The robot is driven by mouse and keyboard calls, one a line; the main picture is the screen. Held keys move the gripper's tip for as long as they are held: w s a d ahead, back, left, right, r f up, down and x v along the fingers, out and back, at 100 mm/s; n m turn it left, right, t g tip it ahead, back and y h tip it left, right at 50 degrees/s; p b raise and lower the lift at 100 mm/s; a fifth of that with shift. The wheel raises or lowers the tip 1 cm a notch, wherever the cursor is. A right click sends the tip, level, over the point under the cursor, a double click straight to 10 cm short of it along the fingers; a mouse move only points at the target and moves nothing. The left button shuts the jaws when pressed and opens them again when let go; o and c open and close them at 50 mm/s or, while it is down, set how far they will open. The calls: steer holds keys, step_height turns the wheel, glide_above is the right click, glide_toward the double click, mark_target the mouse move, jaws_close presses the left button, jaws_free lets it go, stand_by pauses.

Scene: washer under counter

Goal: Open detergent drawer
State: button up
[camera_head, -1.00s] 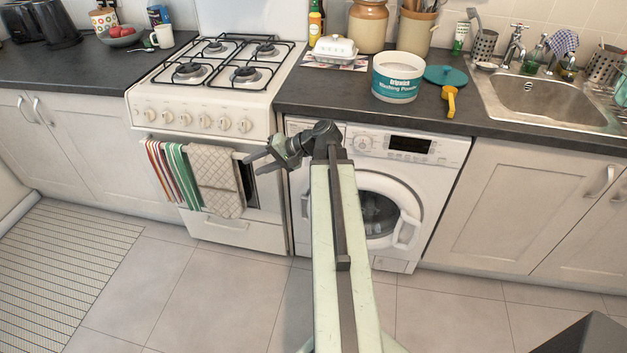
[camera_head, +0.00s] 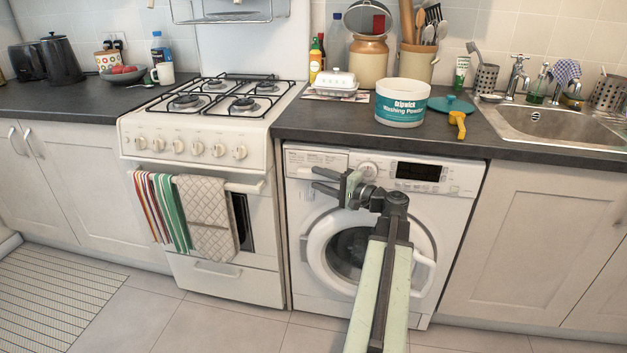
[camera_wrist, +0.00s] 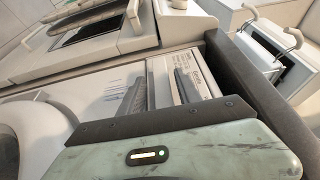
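The detergent drawer (camera_head: 315,160) is the white panel with small print at the washer's upper left. It looks flush with the front. My gripper (camera_head: 313,180) is in front of the drawer's lower part, its two dark fingers apart and pointing left. Nothing shows between them. In the wrist view the fingers (camera_wrist: 158,85) stand apart over the white washer front, and the printed drawer panel (camera_wrist: 203,78) shows beside the right finger. I cannot tell whether a finger touches the drawer. The drawer's grip edge is not clear.
The round washer door (camera_head: 320,255) is below, partly hidden by my arm. The control knob (camera_head: 368,170) and display (camera_head: 419,172) are to the right. The cooker (camera_head: 210,150) with hanging towels stands at the left. The dark worktop (camera_head: 300,122) overhangs above. The floor in front is clear.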

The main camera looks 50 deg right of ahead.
steer(key=shift+w+a, duration=0.15)
steer(key=shift+w, duration=0.85)
jaws_close()
steer(key=shift+s, duration=0.1)
stand_by(0.5)
